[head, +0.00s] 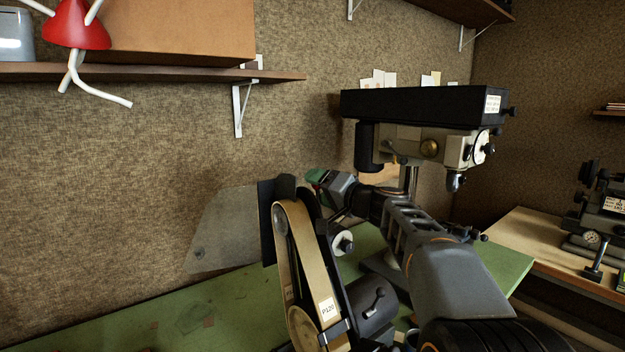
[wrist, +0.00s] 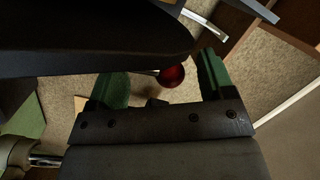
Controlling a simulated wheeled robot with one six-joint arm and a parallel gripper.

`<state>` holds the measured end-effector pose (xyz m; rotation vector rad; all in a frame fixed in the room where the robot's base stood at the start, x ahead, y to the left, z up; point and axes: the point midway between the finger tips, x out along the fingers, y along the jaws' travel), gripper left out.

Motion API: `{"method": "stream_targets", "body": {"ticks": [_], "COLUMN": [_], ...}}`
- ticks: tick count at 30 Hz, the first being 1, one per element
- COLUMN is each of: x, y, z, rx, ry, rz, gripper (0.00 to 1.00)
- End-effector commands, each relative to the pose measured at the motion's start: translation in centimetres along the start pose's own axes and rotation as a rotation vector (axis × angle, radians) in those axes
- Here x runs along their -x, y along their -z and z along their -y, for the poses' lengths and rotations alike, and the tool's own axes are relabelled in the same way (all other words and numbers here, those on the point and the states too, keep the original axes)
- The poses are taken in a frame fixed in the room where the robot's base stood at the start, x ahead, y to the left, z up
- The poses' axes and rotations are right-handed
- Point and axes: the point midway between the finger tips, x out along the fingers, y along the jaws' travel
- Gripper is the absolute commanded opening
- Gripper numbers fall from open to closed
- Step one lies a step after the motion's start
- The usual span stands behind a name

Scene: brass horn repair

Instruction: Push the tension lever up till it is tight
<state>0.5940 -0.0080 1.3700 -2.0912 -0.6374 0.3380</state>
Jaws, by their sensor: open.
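The belt grinder (head: 290,240) stands on the green bench, with a tan belt marked P120. The tension lever's red ball knob (wrist: 171,76) shows in the wrist view beside the edge of a large black part. Most of the lever is hidden behind that part. My gripper (head: 318,180) is open at the top of the grinder, to its right. In the wrist view my gripper's green fingers (wrist: 163,80) stand on either side of the knob, with gaps visible. I cannot tell whether the knob is at fingertip depth.
A drill press (head: 425,105) stands behind my arm. A translucent panel (head: 228,230) is left of the grinder. The green bench (head: 170,320) has free room at the front left.

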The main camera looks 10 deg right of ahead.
Motion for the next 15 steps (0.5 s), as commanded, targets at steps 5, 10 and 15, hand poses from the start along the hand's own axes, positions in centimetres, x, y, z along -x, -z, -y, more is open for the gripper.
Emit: {"method": "stream_targets", "body": {"ticks": [5,10,15], "x": [-1.9,-2.6,-2.7], "y": [0.1,0.1,0.1], "z": [0.1,0.0,-0.1], "rx": [0.000,0.001,0.001], "ry": [-0.001,-0.001,-0.002], "rz": [0.001,-0.002,-0.003], "gripper": [0.75,0.75,0.75]}}
